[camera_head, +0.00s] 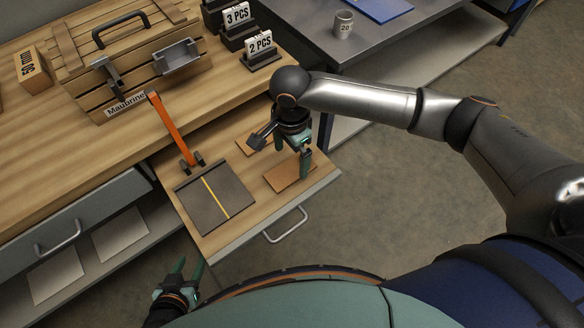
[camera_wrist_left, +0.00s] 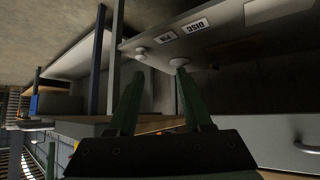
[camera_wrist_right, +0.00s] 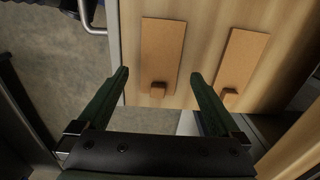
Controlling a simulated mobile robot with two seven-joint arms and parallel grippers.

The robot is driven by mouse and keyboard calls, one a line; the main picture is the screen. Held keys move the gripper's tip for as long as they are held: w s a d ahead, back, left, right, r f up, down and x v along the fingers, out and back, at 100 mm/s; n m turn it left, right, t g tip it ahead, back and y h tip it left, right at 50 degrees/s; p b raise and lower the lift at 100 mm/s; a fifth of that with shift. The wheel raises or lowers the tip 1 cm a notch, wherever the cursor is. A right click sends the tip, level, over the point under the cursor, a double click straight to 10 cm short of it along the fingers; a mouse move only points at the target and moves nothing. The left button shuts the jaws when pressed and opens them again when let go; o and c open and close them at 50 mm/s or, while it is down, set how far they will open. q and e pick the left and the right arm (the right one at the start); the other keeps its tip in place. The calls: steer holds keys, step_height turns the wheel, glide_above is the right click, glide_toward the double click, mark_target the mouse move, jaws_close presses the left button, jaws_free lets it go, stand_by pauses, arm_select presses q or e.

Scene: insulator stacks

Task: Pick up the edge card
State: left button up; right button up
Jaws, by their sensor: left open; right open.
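Two flat brown cards, each with a small raised tab, lie in the open drawer. One card (camera_head: 290,173) is near the drawer's right front; the other card (camera_head: 246,145) is further back, partly covered by my right arm. In the right wrist view they are the left card (camera_wrist_right: 163,45) and the right card (camera_wrist_right: 243,60); I cannot tell which is the edge card. My right gripper (camera_head: 293,163) is open and empty above the nearer card, its fingers either side of the tab in the right wrist view. My left gripper (camera_head: 191,265) is open and empty, in front of the drawer.
A dark board with a yellow stripe and orange lever (camera_head: 217,204) fills the drawer's left part. The drawer handle (camera_head: 287,226) sticks out in front. A wooden crate (camera_head: 130,62) and number signs (camera_head: 260,47) stand on the bench. A grey cup (camera_head: 343,24) stands on the side table.

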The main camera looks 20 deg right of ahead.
mark_target(290, 170)
step_height(290, 170, down, 4)
steer(key=shift+a, duration=0.15)
steer(key=c, duration=1.3)
arm_select(q)
steer(key=shift+f, duration=0.3)
arm_select(e)
steer(key=shift+o, duration=0.2)
steer(key=shift+r, duration=0.1)
